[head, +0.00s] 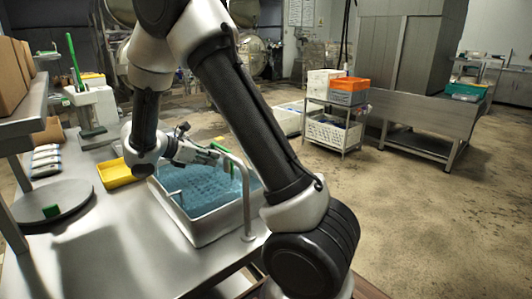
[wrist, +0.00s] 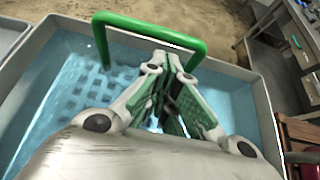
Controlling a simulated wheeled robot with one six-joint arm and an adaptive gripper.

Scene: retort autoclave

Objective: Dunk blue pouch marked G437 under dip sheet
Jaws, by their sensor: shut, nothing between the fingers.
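The basin (head: 205,232) of blue water stands on the steel bench in the head view, and its rim (wrist: 266,112) shows in the wrist view. A perforated dip sheet (wrist: 85,88) lies under the water, seen as a blurred grid. A green arched handle (wrist: 150,20) rises above the water just beyond my fingers; it also shows in the head view (head: 223,149). My gripper (wrist: 172,64) is shut and empty over the basin, close to the handle; contact cannot be told. In the head view my gripper (head: 203,154) is partly hidden. I cannot make out a blue pouch marked G437.
A yellow tray (head: 116,174) sits left of the basin. Several pale packs (head: 46,160) lie in a row at the left. A round plate (head: 52,202) with a green block is in front of them. A bent metal pipe (head: 245,195) rises at the basin's right side.

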